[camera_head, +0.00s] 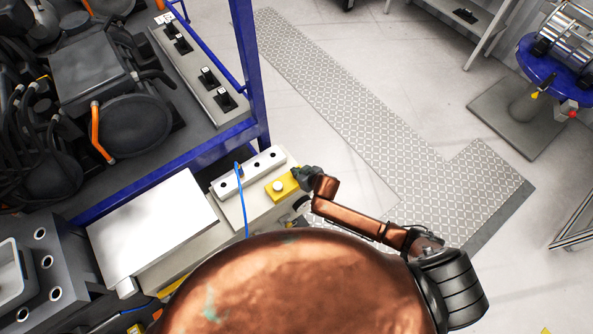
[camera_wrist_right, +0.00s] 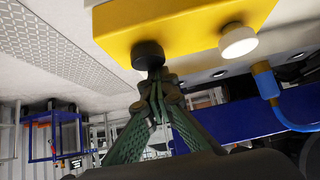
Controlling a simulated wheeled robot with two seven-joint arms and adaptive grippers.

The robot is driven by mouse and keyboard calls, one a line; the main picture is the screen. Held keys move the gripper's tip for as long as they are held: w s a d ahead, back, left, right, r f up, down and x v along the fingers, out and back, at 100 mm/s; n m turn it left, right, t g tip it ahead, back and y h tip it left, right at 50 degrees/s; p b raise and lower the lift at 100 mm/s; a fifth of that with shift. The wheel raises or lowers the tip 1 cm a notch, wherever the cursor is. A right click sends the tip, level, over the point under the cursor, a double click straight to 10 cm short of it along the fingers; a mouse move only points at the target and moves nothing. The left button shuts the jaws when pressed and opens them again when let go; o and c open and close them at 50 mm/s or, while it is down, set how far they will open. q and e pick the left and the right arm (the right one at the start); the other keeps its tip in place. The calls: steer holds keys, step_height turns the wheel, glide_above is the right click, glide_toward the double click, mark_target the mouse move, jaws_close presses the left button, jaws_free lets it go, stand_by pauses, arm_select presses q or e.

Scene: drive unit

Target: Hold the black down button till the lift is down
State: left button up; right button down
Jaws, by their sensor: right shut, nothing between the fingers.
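A yellow control box (camera_head: 291,180) sits on a white cabinet at the blue rack's corner. It fills the top of the right wrist view (camera_wrist_right: 185,25). The black button (camera_wrist_right: 148,54) stands out from the box, beside a white button (camera_wrist_right: 238,40). In the head view the white button (camera_head: 278,186) shows, while my gripper covers the black one. My right gripper (camera_head: 304,176) is shut and empty. Its fingertips (camera_wrist_right: 160,80) are at the black button; I cannot tell if they press it. My left gripper is out of view. I cannot tell which thing is the lift.
A white strip with dark holes (camera_head: 250,174) and a blue cable (camera_head: 241,200) lie beside the box. The blue rack post (camera_head: 252,75) rises behind. Patterned floor (camera_head: 350,110) to the right is clear. A round blue table (camera_head: 553,72) stands far right.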

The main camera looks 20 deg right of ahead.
steer(key=shift+s+f, duration=0.35)
steer(key=shift+f, duration=0.2)
steer(key=shift+s+f, duration=0.15)
steer(key=shift+f, duration=0.25)
stand_by(3.5)
stand_by(0.7)
steer(key=r+p, duration=0.1)
steer(key=r, duration=0.1)
steer(key=r+p, duration=0.3)
steer(key=p, duration=0.1)
steer(key=shift+w+r, duration=0.35)
steer(key=shift+r, duration=0.05)
steer(key=v, duration=0.9)
steer(key=shift+s+r+p, duration=0.15)
steer(key=shift+r+p, duration=0.15)
steer(key=shift+p, duration=0.15)
